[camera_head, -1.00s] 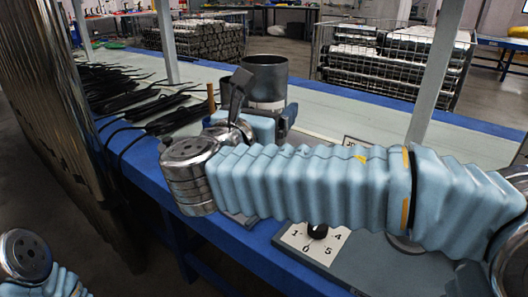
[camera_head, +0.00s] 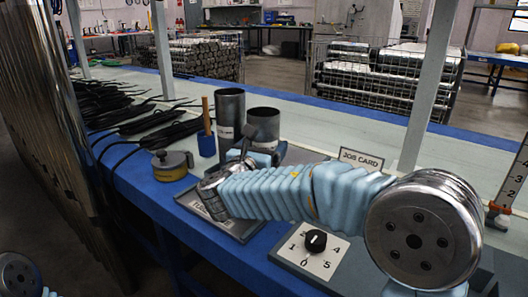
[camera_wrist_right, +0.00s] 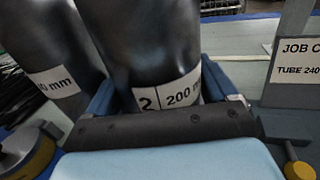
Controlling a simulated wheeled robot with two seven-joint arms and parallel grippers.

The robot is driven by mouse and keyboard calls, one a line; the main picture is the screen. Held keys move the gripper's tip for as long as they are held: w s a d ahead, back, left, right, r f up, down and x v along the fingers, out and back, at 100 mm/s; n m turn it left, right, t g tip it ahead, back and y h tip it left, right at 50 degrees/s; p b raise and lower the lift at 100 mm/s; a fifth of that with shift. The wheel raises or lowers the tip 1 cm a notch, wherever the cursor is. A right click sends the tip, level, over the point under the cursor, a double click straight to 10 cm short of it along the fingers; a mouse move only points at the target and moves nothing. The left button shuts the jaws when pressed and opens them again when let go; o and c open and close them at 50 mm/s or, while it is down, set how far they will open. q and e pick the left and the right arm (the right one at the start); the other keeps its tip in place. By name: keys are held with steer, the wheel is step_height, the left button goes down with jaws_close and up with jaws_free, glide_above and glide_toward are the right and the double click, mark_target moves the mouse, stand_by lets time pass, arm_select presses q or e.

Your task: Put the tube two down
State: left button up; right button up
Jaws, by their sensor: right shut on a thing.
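Tube two (camera_head: 263,118) is a dark grey cylinder. Its white label in the right wrist view (camera_wrist_right: 168,94) reads 2 and 200 mm. My right gripper (camera_wrist_right: 158,95) is shut around it, with a blue jaw on each side. In the head view my right gripper (camera_head: 262,154) holds the tube from the near side. The tube looks about upright. Its lower end is hidden behind my gripper and arm, so I cannot tell what it touches. A taller dark tube (camera_head: 230,112) stands just left of it. My left gripper is out of view.
A labelled grey tray (camera_head: 241,230) lies at the table's near edge, partly under my arm. A yellow-and-grey round tool (camera_head: 170,164) and a blue-based wooden-handled item (camera_head: 207,143) are left. A job card (camera_head: 360,160) and a numbered dial (camera_head: 316,241) are right. Black cables (camera_head: 125,110) lie far left.

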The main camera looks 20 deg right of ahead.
steer(key=shift+f, duration=0.3)
steer(key=o, duration=1.1)
steer(key=shift+f, duration=0.15)
steer(key=v, duration=1.2)
